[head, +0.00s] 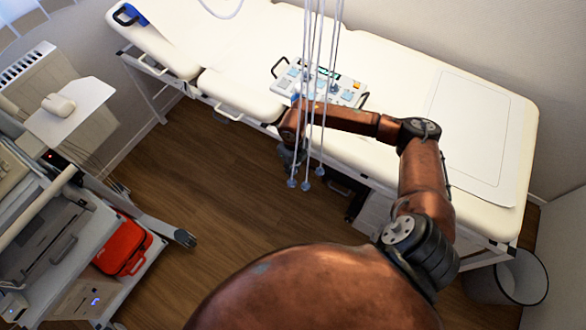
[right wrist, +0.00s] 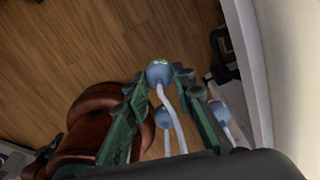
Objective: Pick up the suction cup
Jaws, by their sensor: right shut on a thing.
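Several white cables hang down in the head view, with small blue-grey suction cups (head: 306,185) at their lower ends. In the right wrist view one suction cup (right wrist: 159,72) sits between the tips of my right gripper (right wrist: 158,80), which is shut on it. Its white cable runs back between the fingers. Two other suction cups, one in the middle (right wrist: 162,118) and one at the right (right wrist: 219,112), hang nearby. In the head view my right gripper (head: 291,160) is partly hidden by my arm and the cables. My left gripper is out of view.
A cream examination bed (head: 395,85) stands behind, with a control panel (head: 345,90) on it. A cart with a red case (head: 123,247) stands at the left. A bin (head: 520,278) is at the lower right. The wooden floor (head: 205,190) between is clear.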

